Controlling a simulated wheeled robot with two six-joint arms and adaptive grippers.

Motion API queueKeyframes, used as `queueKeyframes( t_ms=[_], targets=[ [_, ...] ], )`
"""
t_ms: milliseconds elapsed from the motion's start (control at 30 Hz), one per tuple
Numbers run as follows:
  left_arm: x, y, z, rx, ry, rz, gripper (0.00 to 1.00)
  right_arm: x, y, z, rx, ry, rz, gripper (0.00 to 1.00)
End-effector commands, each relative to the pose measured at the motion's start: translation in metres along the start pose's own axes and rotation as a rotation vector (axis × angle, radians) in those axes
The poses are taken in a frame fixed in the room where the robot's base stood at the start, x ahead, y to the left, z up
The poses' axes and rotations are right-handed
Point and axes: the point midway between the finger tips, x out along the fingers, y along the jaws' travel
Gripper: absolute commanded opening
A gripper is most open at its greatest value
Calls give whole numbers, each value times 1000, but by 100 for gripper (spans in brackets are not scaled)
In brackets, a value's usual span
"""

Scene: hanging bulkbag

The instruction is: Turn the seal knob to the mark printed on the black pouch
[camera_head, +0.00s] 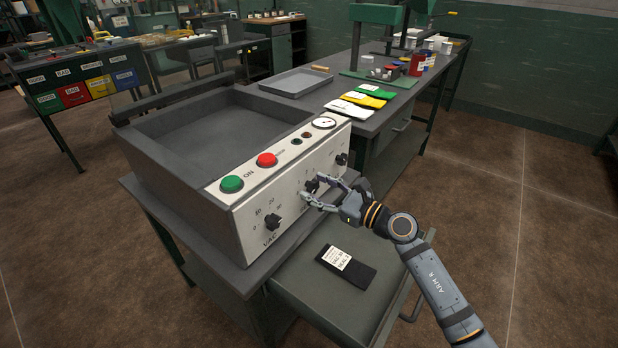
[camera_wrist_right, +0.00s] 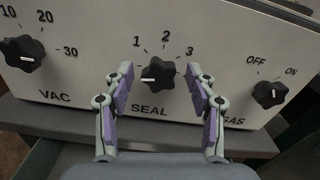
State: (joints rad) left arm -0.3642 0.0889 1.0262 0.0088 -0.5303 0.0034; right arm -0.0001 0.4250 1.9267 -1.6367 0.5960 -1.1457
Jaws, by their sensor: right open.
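The seal knob (camera_wrist_right: 158,74) is a black lobed knob on the machine's white front panel, above the word SEAL. Its white pointer line points left, below the printed 1; the 2 and 3 are above and to the right. My right gripper (camera_head: 311,190) is open in front of the panel. In the right wrist view its fingers (camera_wrist_right: 160,82) stand on both sides of the seal knob, with gaps showing. My left gripper is out of view.
The VAC knob (camera_wrist_right: 24,54) is left of the seal knob and the GAS knob (camera_wrist_right: 270,94) is right of it. Green (camera_head: 232,184) and red (camera_head: 267,160) buttons sit on the panel top. The open green drawer (camera_head: 310,293) juts out under the panel.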

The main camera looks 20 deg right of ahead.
Motion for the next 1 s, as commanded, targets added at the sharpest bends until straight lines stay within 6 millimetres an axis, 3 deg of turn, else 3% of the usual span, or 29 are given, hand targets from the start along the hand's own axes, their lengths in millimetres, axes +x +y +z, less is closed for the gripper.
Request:
queueKeyframes(
  t_ms=[267,667,1000],
  targets=[
    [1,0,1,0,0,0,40,0,1,0,1,0,0,55],
    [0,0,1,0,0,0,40,0,1,0,1,0,0,2],
    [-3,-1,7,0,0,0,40,0,0,2,63,0,0,2]
  ],
)
